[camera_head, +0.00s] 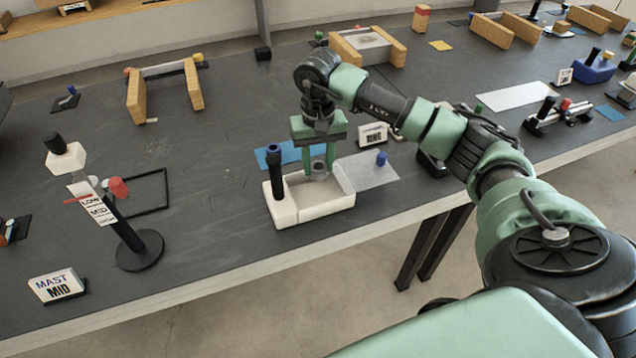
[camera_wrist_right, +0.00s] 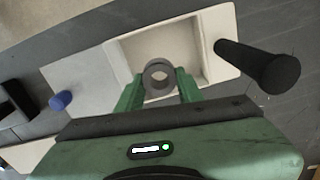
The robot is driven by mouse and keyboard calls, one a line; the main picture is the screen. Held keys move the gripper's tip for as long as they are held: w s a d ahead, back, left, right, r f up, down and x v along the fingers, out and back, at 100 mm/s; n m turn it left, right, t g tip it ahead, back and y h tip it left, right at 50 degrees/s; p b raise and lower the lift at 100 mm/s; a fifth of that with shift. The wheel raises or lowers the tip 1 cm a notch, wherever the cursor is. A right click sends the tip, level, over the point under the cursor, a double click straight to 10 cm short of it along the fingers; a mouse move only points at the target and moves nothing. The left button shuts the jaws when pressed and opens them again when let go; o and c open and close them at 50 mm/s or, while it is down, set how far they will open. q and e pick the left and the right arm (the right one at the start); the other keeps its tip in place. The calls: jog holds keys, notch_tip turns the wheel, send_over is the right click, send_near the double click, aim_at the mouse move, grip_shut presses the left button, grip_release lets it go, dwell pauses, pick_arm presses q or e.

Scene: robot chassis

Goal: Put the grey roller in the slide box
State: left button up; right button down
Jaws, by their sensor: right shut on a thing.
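The grey roller (camera_wrist_right: 159,76) is a short ring with a hole through it, and it also shows in the head view (camera_head: 319,170). My right gripper (camera_wrist_right: 158,92) is shut on it; in the head view the green fingers (camera_head: 318,160) point down at the box. The slide box (camera_head: 318,205) is a white tray with an open compartment, near the table's front edge. The roller is over or within that compartment; I cannot tell whether it touches the floor. In the wrist view the box's wall (camera_wrist_right: 165,28) surrounds the roller. My left gripper is not in view.
A pale plate (camera_head: 368,172) with a blue knob (camera_head: 381,158) lies to the right. A MAST MID sign (camera_head: 57,287) and black-based mast (camera_head: 139,250) stand left. The table between is mostly clear.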

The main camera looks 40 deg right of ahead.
aim_at(318, 165)
notch_tip(318, 165, down, 3)
jog(key=shift+f, duration=0.2)
notch_tip(318, 165, down, 4)
jog(key=shift+f+p, duration=0.15)
jog(key=shift+p, duration=0.3)
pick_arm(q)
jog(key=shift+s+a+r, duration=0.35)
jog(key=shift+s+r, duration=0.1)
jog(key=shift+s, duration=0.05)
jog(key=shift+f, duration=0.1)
pick_arm(e)
jog(key=shift+f, duration=0.1)
jog(key=c, duration=1.3)
grip_release()
jog(key=shift+f, duration=0.1)
jog(key=shift+c, duration=0.2)
jog(key=shift+o, duration=0.7)
